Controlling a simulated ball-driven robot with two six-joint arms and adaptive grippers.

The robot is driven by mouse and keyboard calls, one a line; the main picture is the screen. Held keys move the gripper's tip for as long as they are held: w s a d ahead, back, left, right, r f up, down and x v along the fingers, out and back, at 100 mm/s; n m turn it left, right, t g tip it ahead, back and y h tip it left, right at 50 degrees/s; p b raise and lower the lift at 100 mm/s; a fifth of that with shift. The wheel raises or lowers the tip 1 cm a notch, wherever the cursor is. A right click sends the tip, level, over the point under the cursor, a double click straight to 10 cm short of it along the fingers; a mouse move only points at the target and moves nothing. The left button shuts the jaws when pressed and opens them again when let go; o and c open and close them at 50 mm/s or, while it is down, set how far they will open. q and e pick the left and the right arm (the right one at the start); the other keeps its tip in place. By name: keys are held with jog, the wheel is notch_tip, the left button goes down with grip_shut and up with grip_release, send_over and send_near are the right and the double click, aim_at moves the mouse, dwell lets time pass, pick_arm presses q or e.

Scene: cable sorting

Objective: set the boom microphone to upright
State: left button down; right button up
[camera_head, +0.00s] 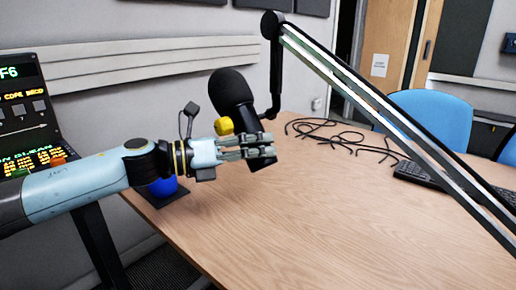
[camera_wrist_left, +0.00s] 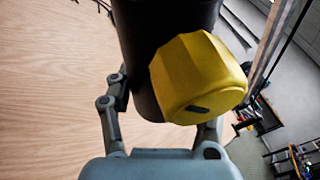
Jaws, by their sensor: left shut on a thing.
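The boom microphone (camera_head: 232,95) is black with a rounded foam head and hangs from a long boom arm (camera_head: 375,98). In the head view it is tilted, its head leaning up and to the left and its lower body down to the right. My left gripper (camera_head: 262,146) is shut on the microphone's lower body. In the left wrist view the dark microphone body (camera_wrist_left: 140,60) stands between my fingers, with a yellow knob (camera_wrist_left: 205,78) on its near side. The fingertips are hidden behind the body there. My right gripper is not in view.
A blue round object (camera_head: 162,187) stands at the table's left edge. A blue chair (camera_head: 430,115) is behind. The table's front middle is clear.

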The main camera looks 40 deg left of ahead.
pick_arm(q)
jog(key=shift+w+a+f+m+g+y, duration=0.1)
jog(key=shift+a+f+m+g+y, duration=0.15)
jog(key=shift+m, duration=0.25)
jog(key=shift+w+a+f+m+g+y, duration=0.15)
jog(key=shift+a+m, duration=0.15)
jog(key=shift+m, duration=0.2)
jog(key=shift+a+f+m+y+p, duration=0.1)
jog(key=shift+a+m+y+p, duration=0.3)
jog(key=shift+m, duration=0.4)
jog(key=shift+w+a+f+m+y+p, duration=0.15)
jog(key=shift+a+m+y+p, duration=0.25)
jog(key=shift+m, duration=0.2)
jog(key=shift+w+a+m+y+p, duration=0.1)
jog(key=shift+a+m+y+p, duration=0.15)
jog(key=shift+a+m, duration=0.4)
jog(key=shift+m, duration=0.25)
